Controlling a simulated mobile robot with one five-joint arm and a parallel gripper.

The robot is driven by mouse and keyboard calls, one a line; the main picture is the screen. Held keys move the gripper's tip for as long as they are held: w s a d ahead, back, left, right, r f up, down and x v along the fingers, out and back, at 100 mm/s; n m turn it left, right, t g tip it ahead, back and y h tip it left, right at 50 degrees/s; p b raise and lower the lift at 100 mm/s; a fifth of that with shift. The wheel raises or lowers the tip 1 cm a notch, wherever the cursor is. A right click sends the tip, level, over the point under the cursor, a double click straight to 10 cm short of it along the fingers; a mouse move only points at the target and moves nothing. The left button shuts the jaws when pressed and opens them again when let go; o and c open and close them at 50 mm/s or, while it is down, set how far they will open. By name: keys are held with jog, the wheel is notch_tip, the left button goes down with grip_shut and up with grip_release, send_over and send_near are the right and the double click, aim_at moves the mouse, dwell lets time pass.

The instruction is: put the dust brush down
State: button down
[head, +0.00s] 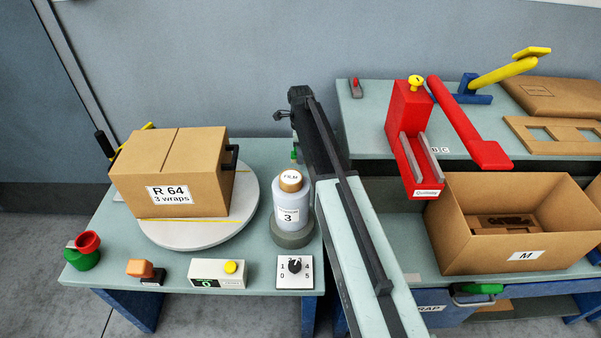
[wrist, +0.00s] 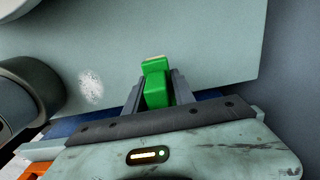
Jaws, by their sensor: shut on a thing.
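The dust brush (wrist: 156,88) is green with a pale tip, in the middle of the wrist view. My gripper (wrist: 158,80) is shut on it, one dark finger on each side, over the pale green table (wrist: 215,60). In the head view a small green part of the brush (head: 294,154) shows beside my arm, behind the film bottle; my gripper is mostly hidden there. I cannot tell whether the brush touches the table. A speckled white patch (wrist: 90,87) lies on the table left of the brush.
The film bottle (head: 291,200) stands on a grey base close to my arm. A turntable (head: 190,232) with a box marked R 64 (head: 170,175) is left of it. Bare tabletop surrounds the brush in the wrist view, with table edges beyond.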

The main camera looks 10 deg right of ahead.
aim_at(300, 170)
notch_tip(300, 170, down, 5)
jog(key=b, duration=0.3)
jog(key=shift+r+b, duration=0.15)
jog(key=shift+b, duration=0.25)
jog(key=shift+r, duration=0.25)
jog(key=shift+f, duration=0.2)
jog(key=c, duration=1.1)
grip_release()
jog(key=shift+o, duration=0.2)
notch_tip(300, 170, up, 12)
jog(key=p, duration=1.2)
jog(key=shift+r, duration=0.2)
